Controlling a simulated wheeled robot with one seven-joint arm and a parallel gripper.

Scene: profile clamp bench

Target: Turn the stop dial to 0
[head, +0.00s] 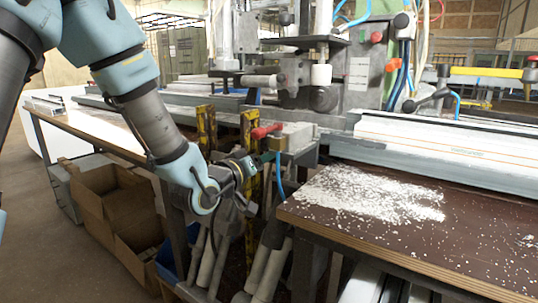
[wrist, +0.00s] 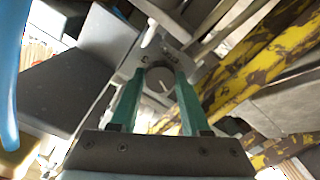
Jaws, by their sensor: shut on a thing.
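The stop dial (wrist: 160,79) is a dark round knob with a pale pointer line, on a light grey plate (wrist: 142,62) with small dark marks, in the middle of the wrist view. The pointer slants toward the lower right of that view; the marks are too small to read. My gripper (wrist: 158,82) has two green fingers, one on each side of the dial, shut on it. In the head view my gripper (head: 272,153) reaches the front of the grey clamp block, and I cannot make out the dial there.
A red handle (head: 266,131) sits just above my gripper. Yellow worn posts (head: 206,133) stand close by. A brown bench top (head: 400,225) with white chips lies to the right. Cardboard boxes (head: 110,205) stand below left. A blue hose (head: 280,178) hangs near my gripper.

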